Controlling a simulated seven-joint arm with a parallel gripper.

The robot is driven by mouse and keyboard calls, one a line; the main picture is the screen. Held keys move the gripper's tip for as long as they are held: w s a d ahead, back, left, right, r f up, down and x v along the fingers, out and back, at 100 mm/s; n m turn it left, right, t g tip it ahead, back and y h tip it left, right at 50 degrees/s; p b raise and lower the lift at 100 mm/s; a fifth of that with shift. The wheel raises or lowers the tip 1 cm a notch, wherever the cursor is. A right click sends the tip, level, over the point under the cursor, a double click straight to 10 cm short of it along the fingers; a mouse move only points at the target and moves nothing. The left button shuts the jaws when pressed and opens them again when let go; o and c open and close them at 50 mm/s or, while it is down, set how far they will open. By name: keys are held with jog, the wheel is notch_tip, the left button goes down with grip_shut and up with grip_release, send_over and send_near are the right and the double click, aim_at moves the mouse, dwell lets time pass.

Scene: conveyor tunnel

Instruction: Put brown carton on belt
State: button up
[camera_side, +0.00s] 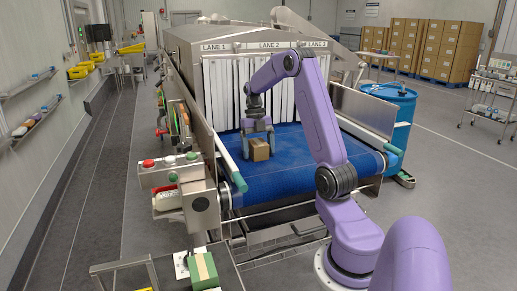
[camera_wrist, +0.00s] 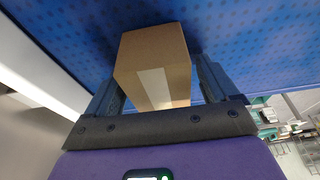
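The brown carton (camera_side: 260,150), with a pale tape strip, sits on the blue belt (camera_side: 300,165) in front of the strip curtain. In the wrist view the carton (camera_wrist: 152,60) is large, with the blue belt (camera_wrist: 240,35) behind it. My gripper (camera_side: 257,131) is at the carton, with one finger on either side. In the wrist view a sliver of blue shows between the carton and the right finger, so my gripper (camera_wrist: 158,85) looks open around it. The carton's far side and underside are hidden.
The tunnel mouth with white strip curtains (camera_side: 225,92) and lane labels stands behind. Metal side guards (camera_side: 362,108) flank the belt. A control box with buttons (camera_side: 170,168) is front left. A green carton (camera_side: 203,270) lies on a front stand. A blue drum (camera_side: 395,108) stands right.

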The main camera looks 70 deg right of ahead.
aim_at(255, 139)
jog(key=v, duration=1.2)
jog(key=shift+r, duration=0.15)
dwell(0.4)
